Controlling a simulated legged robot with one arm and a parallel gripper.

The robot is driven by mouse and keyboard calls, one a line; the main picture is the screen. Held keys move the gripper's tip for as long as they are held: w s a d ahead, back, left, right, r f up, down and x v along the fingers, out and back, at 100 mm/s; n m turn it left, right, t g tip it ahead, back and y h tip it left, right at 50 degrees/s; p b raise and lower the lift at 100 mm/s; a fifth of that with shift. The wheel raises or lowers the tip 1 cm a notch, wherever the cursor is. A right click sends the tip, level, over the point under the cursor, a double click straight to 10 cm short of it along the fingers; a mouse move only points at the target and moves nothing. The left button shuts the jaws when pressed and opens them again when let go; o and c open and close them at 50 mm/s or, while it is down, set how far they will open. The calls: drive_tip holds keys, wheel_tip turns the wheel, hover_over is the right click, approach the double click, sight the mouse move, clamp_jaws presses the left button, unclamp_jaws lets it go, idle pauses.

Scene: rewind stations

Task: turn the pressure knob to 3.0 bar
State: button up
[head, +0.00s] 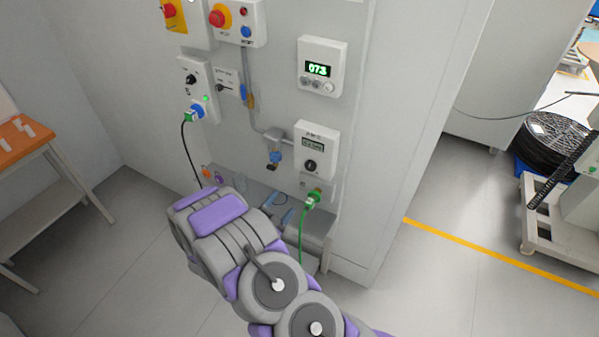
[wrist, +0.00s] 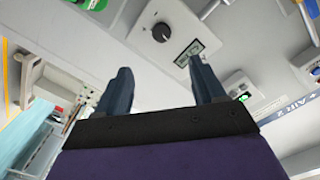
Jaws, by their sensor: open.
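The pressure knob (head: 309,166) is a small round black dial with a light mark. It sits low on a white box (head: 329,137) with a small grey display (head: 313,145), whose digits I cannot read surely. In the wrist view the picture is turned over, and the knob (wrist: 161,33) and the display (wrist: 187,53) show beyond the fingertips. My gripper (wrist: 157,64) is open and empty, its two dark fingers apart and not touching the knob. In the head view my grey and purple arm is below and left of the box; the fingers are hidden there.
A box with a green readout (head: 318,69) is above. A switch box (head: 199,88), a blue-handled valve (head: 275,157) and emergency stops (head: 219,17) are left. A green hose (head: 304,230) hangs below the knob box. A ledge (head: 262,190) juts out under the panel.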

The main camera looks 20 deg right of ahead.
sight(309, 168)
drive_tip(key=b+x, duration=0.1)
drive_tip(key=x, duration=0.4)
drive_tip(key=b+x, duration=0.1)
drive_tip(key=x, duration=0.5)
drive_tip(key=b+x, duration=0.1)
drive_tip(key=x, duration=0.5)
drive_tip(key=shift+d+r, duration=0.2)
drive_tip(key=shift+r, duration=0.2)
drive_tip(key=shift+c, duration=0.3)
drive_tip(key=c, duration=1)
drive_tip(key=shift+p, duration=0.3)
drive_tip(key=n+p, duration=0.4)
drive_tip(key=shift+r+p, duration=0.15)
drive_tip(key=shift+p, duration=0.2)
drive_tip(key=n+p, duration=0.3)
drive_tip(key=n, duration=0.1)
drive_tip(key=shift+n, duration=0.5)
